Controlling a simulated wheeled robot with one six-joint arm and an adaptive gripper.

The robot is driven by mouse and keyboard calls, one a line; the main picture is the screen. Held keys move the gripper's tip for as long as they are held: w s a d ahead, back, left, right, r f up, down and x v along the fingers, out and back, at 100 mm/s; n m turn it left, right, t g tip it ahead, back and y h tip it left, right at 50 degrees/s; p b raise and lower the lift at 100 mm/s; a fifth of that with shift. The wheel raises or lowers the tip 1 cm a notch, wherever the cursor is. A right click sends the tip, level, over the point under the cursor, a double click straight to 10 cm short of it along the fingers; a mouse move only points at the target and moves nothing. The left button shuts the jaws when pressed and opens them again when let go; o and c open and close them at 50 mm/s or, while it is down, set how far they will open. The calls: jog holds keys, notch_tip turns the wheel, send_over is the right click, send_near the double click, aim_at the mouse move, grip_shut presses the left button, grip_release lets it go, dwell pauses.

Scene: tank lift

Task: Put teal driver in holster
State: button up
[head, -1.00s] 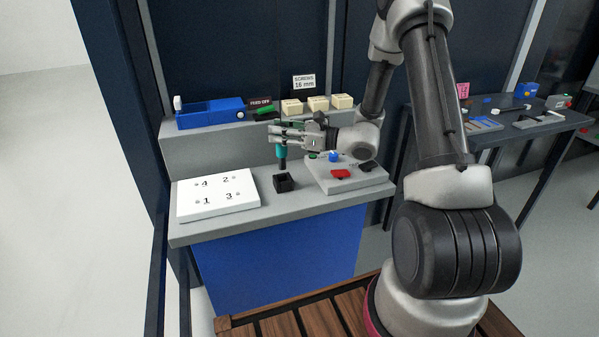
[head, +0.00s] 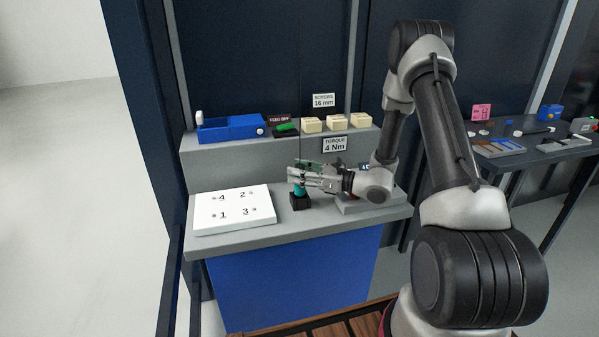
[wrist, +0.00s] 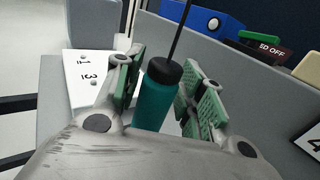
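The teal driver (wrist: 153,103) stands upright with a black cap and a thin dark shaft pointing up. In the head view its teal body (head: 299,190) is at the small black holster (head: 300,202) on the bench, with its lower end inside or right over the opening. My gripper (head: 300,178) is level around the driver. In the wrist view its green-padded fingers (wrist: 168,95) stand on both sides of the teal body, with a narrow gap on the right, so they look slightly open. The holster is hidden in the wrist view.
A white numbered plate (head: 235,212) lies left of the holster. A grey block (head: 370,205) is right of it, partly behind my arm. A blue box (head: 230,128), a green item (head: 287,128) and cream boxes (head: 337,122) stand on the raised shelf behind.

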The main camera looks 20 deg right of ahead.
jog(key=shift+o, duration=0.3)
jog(key=shift+d+r, duration=0.1)
jog(key=shift+r, duration=0.05)
jog(key=v, duration=1.2)
jog(key=s+a+r+n+g+h, duration=0.2)
jog(key=s+a+r+n+g, duration=0.1)
jog(key=s+r+n+g, duration=0.5)
jog(key=s+a+r+n+g+h, duration=0.2)
jog(key=s+a+r+n+g, duration=0.15)
jog(key=s+n, duration=0.5)
jog(key=s+d+r+n+t+h, duration=0.5)
jog(key=s+d+r+n+h, duration=0.3)
jog(key=s+d+r+h, duration=0.1)
jog(key=s+d+h, duration=0.1)
jog(key=d, duration=0.1)
jog(key=shift+s+d+r+n+h, duration=0.2)
jog(key=shift+d+r+n+h, duration=0.1)
jog(key=shift+n, duration=0.05)
